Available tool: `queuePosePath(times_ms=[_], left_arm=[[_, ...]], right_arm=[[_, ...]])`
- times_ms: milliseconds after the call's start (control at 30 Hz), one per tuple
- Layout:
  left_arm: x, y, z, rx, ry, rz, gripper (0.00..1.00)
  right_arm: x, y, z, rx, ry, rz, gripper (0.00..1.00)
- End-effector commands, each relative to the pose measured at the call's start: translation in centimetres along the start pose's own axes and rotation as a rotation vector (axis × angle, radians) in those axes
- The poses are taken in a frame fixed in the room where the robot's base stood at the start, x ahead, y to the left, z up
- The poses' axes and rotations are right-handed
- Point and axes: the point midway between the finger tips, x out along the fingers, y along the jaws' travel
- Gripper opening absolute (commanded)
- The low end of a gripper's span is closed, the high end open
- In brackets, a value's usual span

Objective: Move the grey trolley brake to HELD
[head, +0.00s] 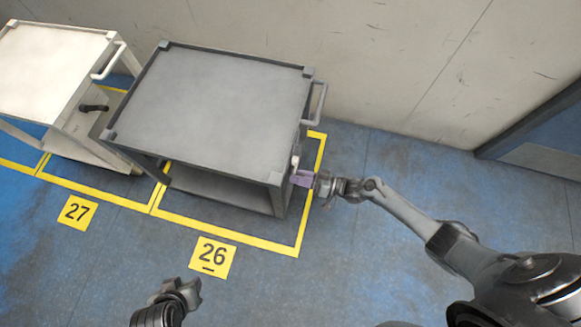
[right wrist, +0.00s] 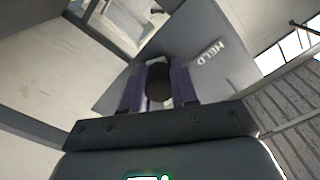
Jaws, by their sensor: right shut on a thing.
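The grey trolley (head: 210,95) stands in the bay marked 26. My right gripper (head: 301,178) is at the trolley's right side, near its front corner. In the right wrist view my right gripper (right wrist: 158,76) has its two purple fingers on either side of a dark, rounded brake lever end (right wrist: 158,84), and is shut on it. A grey plate (right wrist: 215,60) behind it carries the word HELD, to the right of the lever. The rest of the lever is mostly hidden. My left gripper (head: 188,292) is low in the head view, away from the trolley; its jaw state is unclear.
A cream trolley (head: 45,65) with a black lever (head: 94,107) stands at the left in bay 27. Yellow floor lines (head: 225,234) border the bays. A pale wall (head: 400,60) runs behind. The blue floor in front is clear.

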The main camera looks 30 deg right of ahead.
Motion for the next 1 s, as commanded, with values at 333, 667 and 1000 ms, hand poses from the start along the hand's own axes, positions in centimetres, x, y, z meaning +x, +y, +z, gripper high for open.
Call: queuePosePath(times_ms=[333,667,1000], left_arm=[[-2.1,-0.3,-0.6,0.010,-0.002,-0.008,0.43],[-2.8,-0.3,-0.8,0.008,-0.001,-0.007,0.43],[-2.9,-0.1,-0.9,-0.002,0.000,0.001,0.43]], right_arm=[[-0.7,-1.4,0.7,0.266,0.000,0.018,0.00],[-0.7,-2.2,1.1,0.385,-0.005,0.015,0.00],[-0.5,-2.5,1.0,0.405,-0.003,0.006,0.00]])
